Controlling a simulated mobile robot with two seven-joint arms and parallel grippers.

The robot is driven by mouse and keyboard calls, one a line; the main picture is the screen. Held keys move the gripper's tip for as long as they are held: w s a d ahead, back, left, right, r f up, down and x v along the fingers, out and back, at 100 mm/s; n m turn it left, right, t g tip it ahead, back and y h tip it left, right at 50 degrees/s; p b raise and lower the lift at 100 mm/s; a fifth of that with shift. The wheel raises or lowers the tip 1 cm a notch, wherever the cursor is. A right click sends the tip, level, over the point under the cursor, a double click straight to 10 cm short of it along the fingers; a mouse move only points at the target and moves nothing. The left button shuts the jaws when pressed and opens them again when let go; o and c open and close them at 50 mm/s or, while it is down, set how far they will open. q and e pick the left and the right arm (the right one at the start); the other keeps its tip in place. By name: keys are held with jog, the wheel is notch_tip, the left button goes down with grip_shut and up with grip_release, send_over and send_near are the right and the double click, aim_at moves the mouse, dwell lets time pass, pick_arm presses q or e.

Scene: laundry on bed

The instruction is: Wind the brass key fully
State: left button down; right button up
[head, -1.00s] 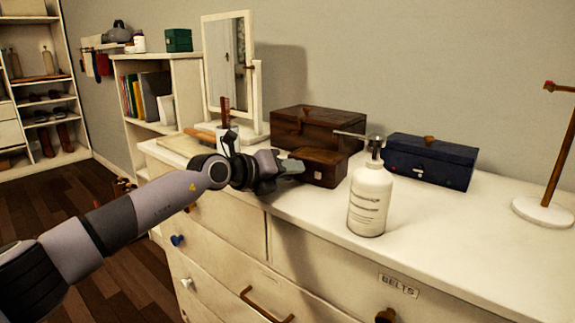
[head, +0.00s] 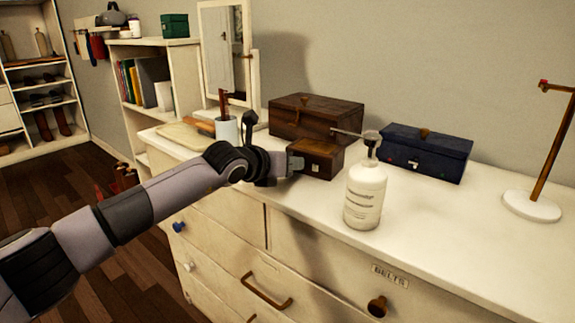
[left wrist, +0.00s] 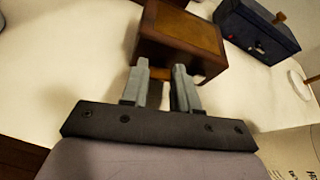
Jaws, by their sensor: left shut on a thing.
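A small brown wooden box (head: 318,157) sits on the white dresser top in front of a larger wooden chest. It also shows at the top of the left wrist view (left wrist: 180,43), close beyond my fingers. My left gripper (head: 294,163) is at the box's left side, and its two grey fingers (left wrist: 161,78) point at the box. It is shut on a small brass-coloured piece, seemingly the brass key (left wrist: 173,98), mostly hidden between the fingers. How far the key has turned cannot be told. My right gripper is not in view.
A white pump bottle (head: 365,193) stands just right of the small box. The larger wooden chest (head: 298,122) is behind it, and a blue box (head: 427,158) is further right. A cup (head: 227,130) and a mirror stand behind my left wrist.

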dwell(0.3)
pick_arm(q)
jog(key=c, duration=1.1)
grip_release()
jog(key=shift+v, duration=3.6)
